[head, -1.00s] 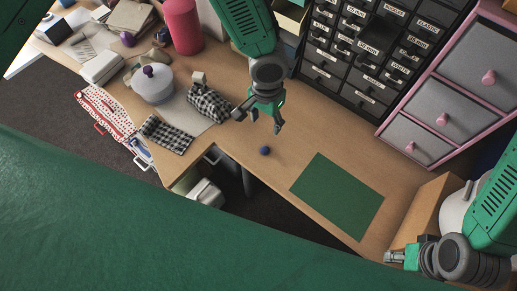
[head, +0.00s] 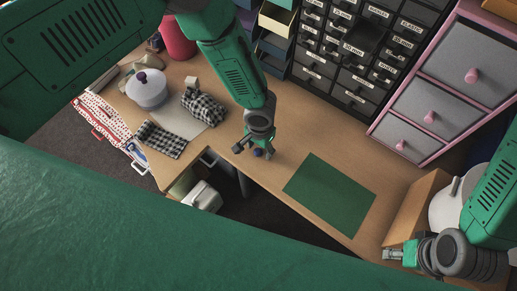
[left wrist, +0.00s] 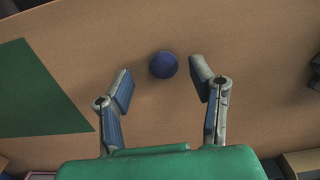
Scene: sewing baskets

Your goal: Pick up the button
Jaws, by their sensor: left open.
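The button (head: 257,153) is a small round dark blue piece on the wooden table, left of the green mat. It also shows in the left wrist view (left wrist: 163,65), near the fingertips and centred between their two sides. My left gripper (head: 254,149) points down over the button, partly covering it. Its fingers stand apart with nothing held, and in the left wrist view (left wrist: 162,78) neither finger touches the button. My right gripper (head: 393,254) is at the lower right by a cardboard box, seen too small to tell its jaws.
A green mat (head: 329,195) lies flat right of the button. Checked cloth pieces (head: 203,107) and a lidded white pot (head: 147,89) stand to the left. Black labelled drawers (head: 345,60) and a pink-framed drawer unit (head: 425,105) line the back. The table's front edge is close.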

